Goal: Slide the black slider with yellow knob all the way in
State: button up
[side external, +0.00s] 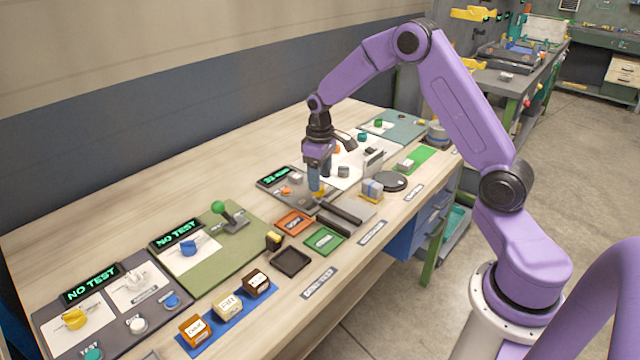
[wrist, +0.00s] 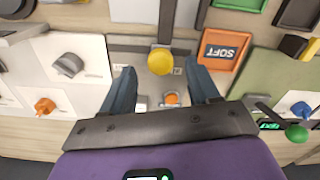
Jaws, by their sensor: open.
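The yellow knob (wrist: 160,61) is round and sits at the end of a dark slider bar (wrist: 166,22) in the wrist view. The bar runs from the knob toward the top edge of that view. My gripper (wrist: 163,76) is open, with one blue finger on each side of the knob and a gap to each. In the side external view my gripper (side external: 318,184) points down at the panel, and a bit of the yellow knob (side external: 319,193) shows at its fingertips. Long black rails (side external: 340,215) lie in front of it. Contact with the knob cannot be told.
An orange SOFT tray (wrist: 221,50) lies close to the right finger in the wrist view. A grey knob (wrist: 68,66) and an orange knob (wrist: 44,106) are to the left. A green-knobbed lever (side external: 225,213) stands on the green panel.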

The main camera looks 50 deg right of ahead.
aim_at(312, 208)
jog(key=shift+f, duration=1.35)
grip_shut()
jog(key=shift+a, duration=1.8)
jog(key=shift+c, duration=0.5)
grip_release()
jog(key=shift+a, duration=0.1)
jog(key=shift+o, duration=0.5)
notch_tip(312, 208, up, 18)
jog(key=shift+f, duration=0.25)
